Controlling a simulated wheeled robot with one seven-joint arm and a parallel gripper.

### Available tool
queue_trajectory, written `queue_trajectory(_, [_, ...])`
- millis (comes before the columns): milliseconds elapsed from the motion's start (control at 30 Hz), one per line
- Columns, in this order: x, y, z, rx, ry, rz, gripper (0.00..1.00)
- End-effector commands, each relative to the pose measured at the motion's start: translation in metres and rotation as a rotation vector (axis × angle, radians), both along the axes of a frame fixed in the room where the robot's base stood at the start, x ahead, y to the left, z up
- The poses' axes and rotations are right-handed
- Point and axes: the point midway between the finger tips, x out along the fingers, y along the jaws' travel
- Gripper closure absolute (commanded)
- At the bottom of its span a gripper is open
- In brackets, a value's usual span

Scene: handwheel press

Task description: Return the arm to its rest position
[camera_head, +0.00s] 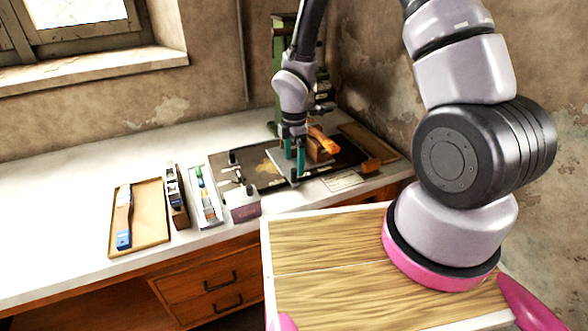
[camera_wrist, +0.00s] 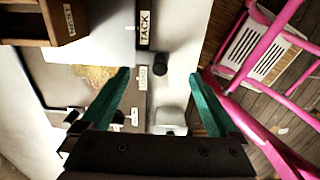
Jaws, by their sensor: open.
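My arm reaches over my own body to the press area at the back of the bench. My gripper (camera_head: 294,160) has teal fingers pointing down beside the green press (camera_head: 284,62). The lower part of the press is partly hidden behind my arm.
The white bench (camera_head: 60,220) holds a wooden tray with a blue-handled brush (camera_head: 124,228), narrow trays of tools (camera_head: 204,200) and a small grey box (camera_head: 242,205). An orange-brown wooden block (camera_head: 318,145) is close to my gripper. The bench's left part is clear.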

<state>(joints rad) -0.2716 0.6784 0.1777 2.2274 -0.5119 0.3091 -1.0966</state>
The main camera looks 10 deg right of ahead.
Motion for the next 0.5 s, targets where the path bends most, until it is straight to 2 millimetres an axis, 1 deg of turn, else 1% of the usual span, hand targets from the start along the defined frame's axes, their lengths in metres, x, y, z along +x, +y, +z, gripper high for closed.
queue_trajectory(33, [0.001,0.000,0.008,0.002,-0.003,-0.001,0.05])
queue_trajectory(100, [0.001,0.000,0.016,0.002,-0.003,-0.001,0.05])
queue_trajectory(200, [0.000,0.000,0.024,0.001,-0.001,0.000,0.05])
queue_trajectory(500, [0.000,0.000,0.026,0.000,0.000,0.000,0.05])
